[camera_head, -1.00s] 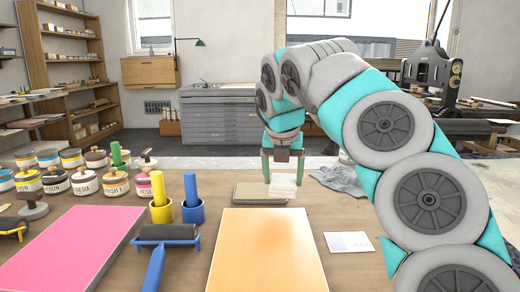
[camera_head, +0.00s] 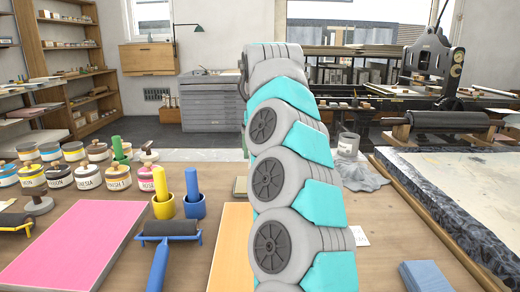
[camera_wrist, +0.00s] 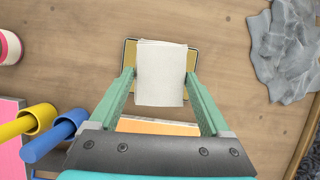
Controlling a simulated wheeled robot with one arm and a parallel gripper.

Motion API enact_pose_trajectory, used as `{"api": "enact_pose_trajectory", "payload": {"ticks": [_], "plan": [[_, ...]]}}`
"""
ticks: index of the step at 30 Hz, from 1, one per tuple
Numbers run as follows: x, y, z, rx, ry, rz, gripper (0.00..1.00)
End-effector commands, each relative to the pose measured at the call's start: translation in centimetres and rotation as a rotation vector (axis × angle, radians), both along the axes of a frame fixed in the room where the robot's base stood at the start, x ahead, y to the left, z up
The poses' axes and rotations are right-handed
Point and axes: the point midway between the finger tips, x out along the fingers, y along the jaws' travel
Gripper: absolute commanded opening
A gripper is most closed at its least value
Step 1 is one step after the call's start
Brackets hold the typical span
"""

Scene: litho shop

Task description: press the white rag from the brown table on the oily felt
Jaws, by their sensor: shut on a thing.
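My gripper (camera_wrist: 159,76) is shut on the white rag (camera_wrist: 162,90), with one green finger at each side of it. The rag looks like a flat white rectangle. In the wrist view it lies over the oily felt (camera_wrist: 130,54), a tan pad with a dark edge, and hides most of it. I cannot tell whether the rag touches the felt. In the head view my arm hides the gripper and the rag; only the left end of the felt (camera_head: 240,187) shows, on the brown table (camera_head: 390,238).
An orange panel (camera_head: 230,250) lies nearer than the felt. Blue and yellow cups (camera_head: 193,208) and a blue roller (camera_head: 168,232) are to its left, with a pink slab (camera_head: 75,245). A crumpled grey cloth (camera_head: 362,180) and a large stone slab (camera_head: 465,190) lie to the right.

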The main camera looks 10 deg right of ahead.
Motion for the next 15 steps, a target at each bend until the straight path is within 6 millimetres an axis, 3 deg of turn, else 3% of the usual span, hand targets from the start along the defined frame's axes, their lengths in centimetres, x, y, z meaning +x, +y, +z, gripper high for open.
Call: {"api": "enact_pose_trajectory", "payload": {"ticks": [7,15], "plan": [[-0.1,-0.1,-1.1,0.000,0.003,0.001,0.37],[-0.1,-0.1,-3.6,0.000,0.003,0.002,0.37]]}}
